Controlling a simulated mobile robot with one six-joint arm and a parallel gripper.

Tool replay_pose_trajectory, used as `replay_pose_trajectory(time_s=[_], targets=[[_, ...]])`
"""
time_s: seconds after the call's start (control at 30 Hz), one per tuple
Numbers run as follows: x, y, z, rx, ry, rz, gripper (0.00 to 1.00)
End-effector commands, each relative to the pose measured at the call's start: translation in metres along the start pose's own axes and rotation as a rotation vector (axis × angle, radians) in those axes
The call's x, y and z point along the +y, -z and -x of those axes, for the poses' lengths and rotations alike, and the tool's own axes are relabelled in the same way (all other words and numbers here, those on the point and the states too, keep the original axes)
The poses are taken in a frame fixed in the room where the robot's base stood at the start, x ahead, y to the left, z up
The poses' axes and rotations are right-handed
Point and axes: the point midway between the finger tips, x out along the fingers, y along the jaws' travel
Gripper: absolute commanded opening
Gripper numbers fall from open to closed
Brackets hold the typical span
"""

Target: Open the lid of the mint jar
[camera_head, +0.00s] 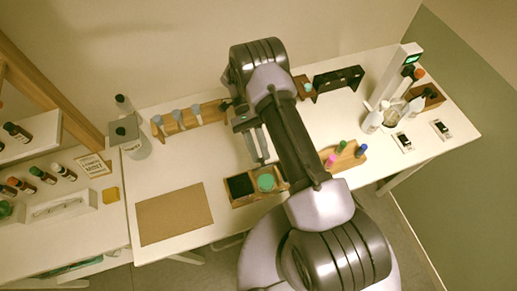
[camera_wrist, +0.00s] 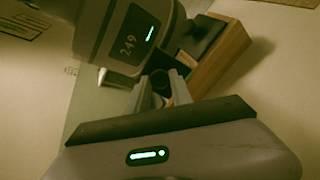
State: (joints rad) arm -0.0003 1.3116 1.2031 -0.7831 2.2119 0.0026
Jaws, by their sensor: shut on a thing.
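A round green-topped jar (camera_head: 266,182) sits in the right part of a small wooden tray (camera_head: 243,201), beside a dark square compartment. I cannot read a label, so I cannot confirm that it is the mint jar. My gripper (camera_head: 259,158) points down just beyond the tray in the head view. In the wrist view its fingers (camera_wrist: 160,94) are closed around a small dark round thing (camera_wrist: 160,79), mostly hidden by the fingers and housing. I cannot tell whether this is part of a jar lid.
A rack with grey-topped bottles (camera_head: 176,117) stands behind to the left. A brown mat (camera_head: 174,214) lies front left. A stand of coloured bottles (camera_head: 346,155) is right of my arm. White bottles and a device (camera_head: 405,58) crowd the far right.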

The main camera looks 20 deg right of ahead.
Motion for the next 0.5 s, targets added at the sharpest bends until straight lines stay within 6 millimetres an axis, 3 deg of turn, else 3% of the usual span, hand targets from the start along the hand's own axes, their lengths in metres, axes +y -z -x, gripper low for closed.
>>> replay_pose_trajectory(time_s=[0.5], targets=[[-0.0013,0.0015,-0.0031,-0.058,-0.059,0.002,0.0]])
